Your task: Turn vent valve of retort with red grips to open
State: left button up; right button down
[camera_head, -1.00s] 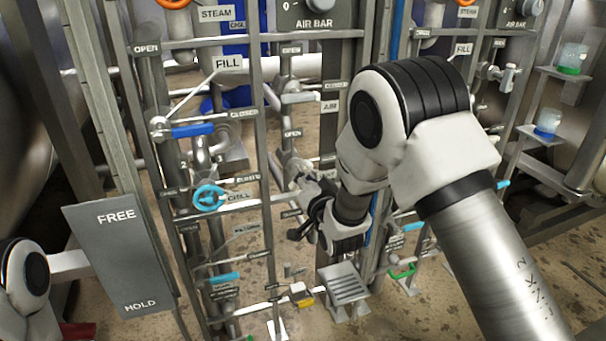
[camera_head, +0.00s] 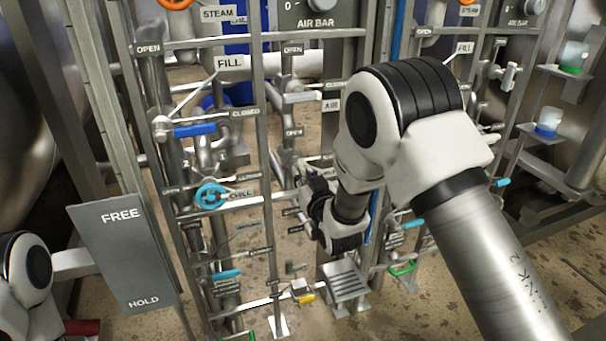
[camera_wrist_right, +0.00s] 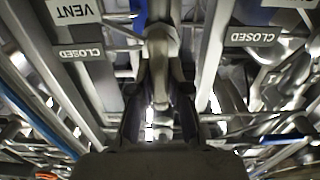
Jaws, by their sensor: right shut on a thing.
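My right gripper (camera_head: 308,184) is at the pipe frame in the middle of the head view, partly hidden by my own wrist. In the right wrist view its two dark fingers (camera_wrist_right: 160,125) are closed around a grey metal valve part (camera_wrist_right: 160,105). A VENT label (camera_wrist_right: 73,11) and a CLOSED label (camera_wrist_right: 80,52) are to the left of this part, and another CLOSED label (camera_wrist_right: 252,37) is to its right. The valve's own lever angle is hard to make out. My left gripper is not in view. A red bar (camera_head: 82,327) shows at the bottom left.
A blue lever (camera_head: 194,130) and a cyan round handle (camera_head: 211,196) are on the pipes left of my right gripper. A grey FREE/HOLD panel (camera_head: 125,255) stands at the left. A grey step-like block (camera_head: 345,282) is below the gripper. Upright bars crowd the space.

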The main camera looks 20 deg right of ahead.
dwell(0.3)
jog(key=c, duration=1.1)
grip_release()
jog(key=s, duration=1.2)
jog(key=shift+d, duration=0.2)
